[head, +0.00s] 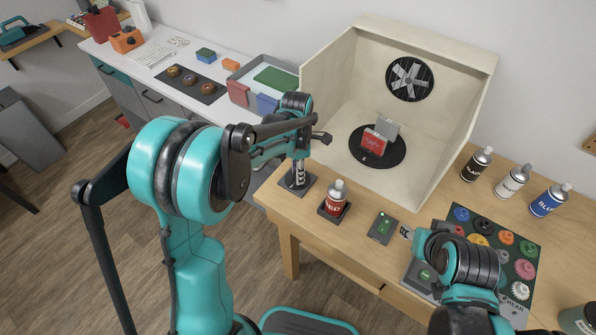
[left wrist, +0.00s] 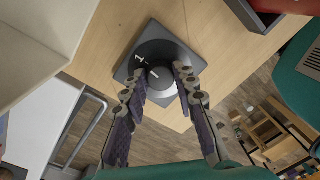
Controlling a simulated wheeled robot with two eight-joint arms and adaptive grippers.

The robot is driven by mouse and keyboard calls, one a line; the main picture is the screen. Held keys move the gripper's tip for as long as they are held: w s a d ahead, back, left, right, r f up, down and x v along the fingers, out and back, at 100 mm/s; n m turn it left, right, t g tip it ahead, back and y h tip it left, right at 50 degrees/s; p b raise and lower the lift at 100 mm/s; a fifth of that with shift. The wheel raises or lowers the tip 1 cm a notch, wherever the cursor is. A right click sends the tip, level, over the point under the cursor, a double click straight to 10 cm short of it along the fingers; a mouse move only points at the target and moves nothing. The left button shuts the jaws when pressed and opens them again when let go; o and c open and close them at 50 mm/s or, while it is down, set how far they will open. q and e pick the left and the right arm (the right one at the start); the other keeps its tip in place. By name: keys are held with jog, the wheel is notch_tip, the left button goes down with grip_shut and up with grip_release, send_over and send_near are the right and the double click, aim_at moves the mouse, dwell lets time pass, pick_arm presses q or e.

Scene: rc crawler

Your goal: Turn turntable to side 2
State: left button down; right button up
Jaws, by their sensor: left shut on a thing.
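A round black turntable (head: 368,155) lies on the floor of the cream spray booth (head: 330,78). A red piece with pale lettering (head: 372,142) and a grey plate behind it (head: 387,128) stand on it. At the table's left front corner sits a dark square base with a round dial (head: 300,188); it also shows in the left wrist view (left wrist: 176,52), with a white "1" and a white line. My left gripper (head: 298,172) points down over the dial, its fingers shut on the small central knob (left wrist: 161,78). My right arm is at lower right; its fingers are hidden.
A red spray can (head: 335,198) stands on a dark pad right of the dial. A small dark box with a green face (head: 383,228) lies farther right. Black (head: 476,164), white (head: 512,182) and blue (head: 549,201) cans stand right of the booth, behind a mat of coloured gears (head: 528,246).

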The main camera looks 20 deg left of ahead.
pick_arm(q)
jog(key=m, duration=0.8)
jog(key=shift+d+m+y, duration=0.1)
jog(key=shift+m+y, duration=0.2)
jog(key=shift+m, duration=0.1)
jog(key=m, duration=0.4)
jog(key=shift+s+m, duration=0.1)
jog(key=shift+m, duration=0.2)
jog(key=m, duration=0.8)
jog(key=shift+s, duration=0.1)
jog(key=m, duration=0.4)
jog(key=shift+m+t, duration=0.3)
jog(key=shift+t, duration=0.1)
jog(key=m, duration=0.4)
jog(key=shift+m, duration=2.5)
